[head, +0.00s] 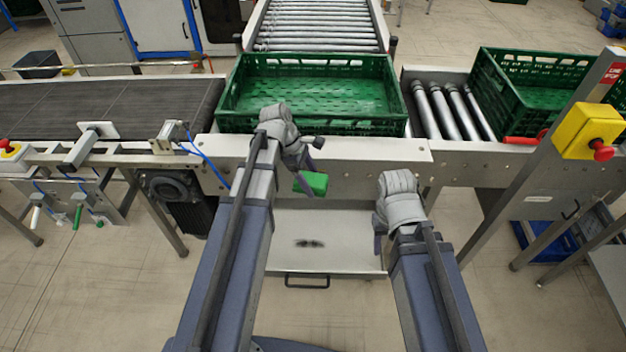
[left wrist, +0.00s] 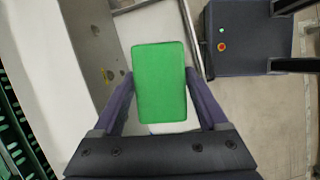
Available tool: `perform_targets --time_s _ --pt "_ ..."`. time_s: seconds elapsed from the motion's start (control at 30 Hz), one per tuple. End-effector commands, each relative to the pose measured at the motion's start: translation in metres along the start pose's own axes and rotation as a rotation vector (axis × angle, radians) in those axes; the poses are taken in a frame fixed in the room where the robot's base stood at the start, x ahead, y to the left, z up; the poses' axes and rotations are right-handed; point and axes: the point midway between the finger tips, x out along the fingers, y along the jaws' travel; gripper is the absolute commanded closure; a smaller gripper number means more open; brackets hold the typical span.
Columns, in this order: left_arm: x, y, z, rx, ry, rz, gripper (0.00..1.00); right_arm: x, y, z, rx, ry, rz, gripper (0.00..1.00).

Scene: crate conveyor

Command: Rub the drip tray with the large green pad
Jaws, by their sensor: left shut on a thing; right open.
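The large green pad (head: 311,184) is held in my left gripper (head: 309,165), above the drip tray. In the left wrist view the pad (left wrist: 159,83) lies between the two fingers of the gripper (left wrist: 160,100), which are shut on its sides. The drip tray (head: 345,240) is a pale flat tray below the conveyor frame, with a dark handle at its front edge and a dark smudge (head: 309,243) on its surface. The pad appears apart from the tray. My right gripper (head: 378,232) is open and empty, over the tray's right side.
An empty green crate (head: 312,121) stands on the conveyor behind the grippers, and another crate (head: 520,100) stands at right. The metal conveyor frame (head: 370,158) runs just above the tray. A yellow box with a red button (head: 588,131) is at far right.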

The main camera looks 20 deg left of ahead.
Motion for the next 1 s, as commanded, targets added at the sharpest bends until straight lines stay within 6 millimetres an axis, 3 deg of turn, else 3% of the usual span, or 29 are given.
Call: perform_targets --time_s 0.03,0.7,1.0 --pt "0.016 -0.001 -0.008 -0.007 0.0 0.003 0.68 0.017 -0.002 -0.001 0.0 0.0 0.0 0.5" --pt "0.158 -0.004 -0.091 -0.137 0.0 0.057 0.68 0.18 -0.017 -0.011 0.0 0.0 0.0 0.5" --pt "0.2 -0.005 -0.117 -0.183 -0.001 0.075 0.68 0.228 -0.022 -0.013 0.0 0.0 0.0 0.5"
